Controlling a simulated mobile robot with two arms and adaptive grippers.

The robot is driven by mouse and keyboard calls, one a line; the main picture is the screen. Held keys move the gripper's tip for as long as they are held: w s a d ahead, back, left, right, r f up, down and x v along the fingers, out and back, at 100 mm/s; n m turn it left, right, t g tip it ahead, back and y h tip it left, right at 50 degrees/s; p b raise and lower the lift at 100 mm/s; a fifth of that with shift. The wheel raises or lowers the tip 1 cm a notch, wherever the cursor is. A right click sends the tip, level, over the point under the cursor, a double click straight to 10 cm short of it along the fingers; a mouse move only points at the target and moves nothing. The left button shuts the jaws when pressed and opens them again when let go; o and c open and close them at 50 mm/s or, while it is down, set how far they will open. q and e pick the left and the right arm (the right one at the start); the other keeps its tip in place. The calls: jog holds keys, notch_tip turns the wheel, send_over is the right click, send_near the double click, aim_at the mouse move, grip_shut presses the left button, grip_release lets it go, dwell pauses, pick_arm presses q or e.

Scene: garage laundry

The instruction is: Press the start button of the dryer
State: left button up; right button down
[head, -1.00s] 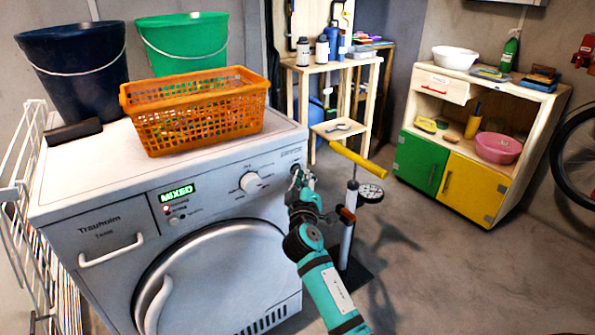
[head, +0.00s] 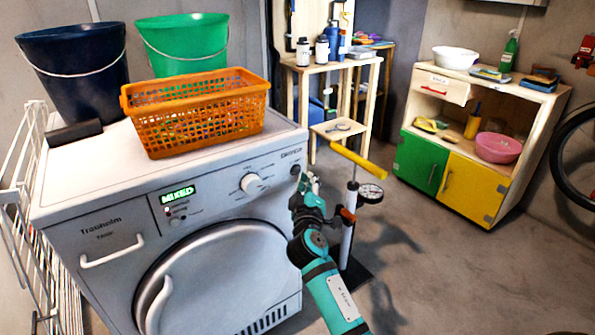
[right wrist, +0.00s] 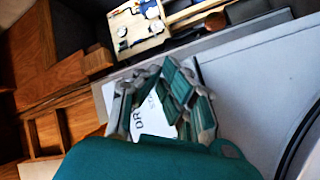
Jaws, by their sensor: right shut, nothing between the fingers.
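The white dryer (head: 110,185) stands at the left in the head view, with a lit green "MIXED" display (head: 178,194) and a white dial (head: 251,184). A small round dark button (head: 295,170) shows at the right end of its front panel; I take it for the start button. My right gripper (head: 310,180) is shut and empty, just right of that button in the picture, with a small visible gap. The right wrist view shows its closed fingers (right wrist: 162,85) over the pale dryer, with part of the printed lettering between them. My left gripper is not in view.
An orange basket (head: 195,137), a dark blue bucket (head: 72,80) and a green bucket (head: 183,50) stand on the dryer. A floor pump (head: 348,225) stands close beside my right arm. A green and yellow cabinet (head: 470,188) is further right, with open floor before it.

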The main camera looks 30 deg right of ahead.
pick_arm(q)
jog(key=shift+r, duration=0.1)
pick_arm(e)
jog(key=shift+s, duration=0.15)
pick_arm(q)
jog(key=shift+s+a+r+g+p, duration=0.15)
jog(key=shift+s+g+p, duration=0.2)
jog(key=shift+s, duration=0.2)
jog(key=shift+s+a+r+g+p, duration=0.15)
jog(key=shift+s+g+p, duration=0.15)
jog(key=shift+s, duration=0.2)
pick_arm(e)
jog(key=s, duration=0.4)
jog(key=shift+s+d, duration=0.2)
jog(key=shift+s, duration=0.2)
